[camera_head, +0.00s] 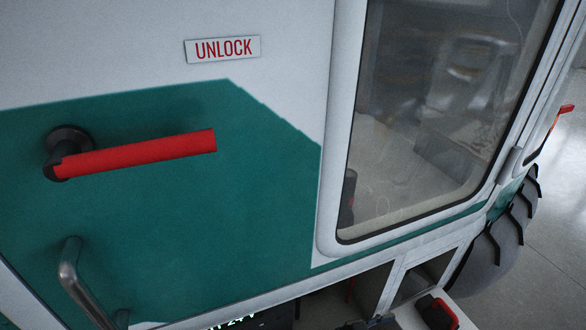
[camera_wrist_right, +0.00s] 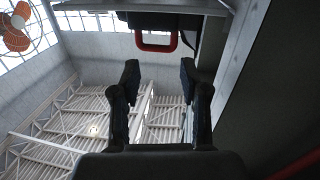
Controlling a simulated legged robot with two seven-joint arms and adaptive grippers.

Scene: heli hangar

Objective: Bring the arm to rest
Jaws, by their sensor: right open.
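My right gripper (camera_wrist_right: 159,78) is open in the right wrist view, its two dark fingers apart with nothing between them. The view past it runs up to the ceiling. I cannot place the right gripper surely in the head view, where only dark parts show at the bottom edge. My left gripper is not in view. In the head view a red lever handle (camera_head: 140,154) on a dark round mount lies nearly level on the green and white door (camera_head: 230,190). The right gripper is not touching the lever.
An UNLOCK sign (camera_head: 222,49) sits above the lever, and a metal grab handle (camera_head: 78,280) below it. A window (camera_head: 440,110) and a large tyre (camera_head: 495,240) are at right. In the wrist view a red loop (camera_wrist_right: 157,46) and a fan (camera_wrist_right: 16,28) show overhead.

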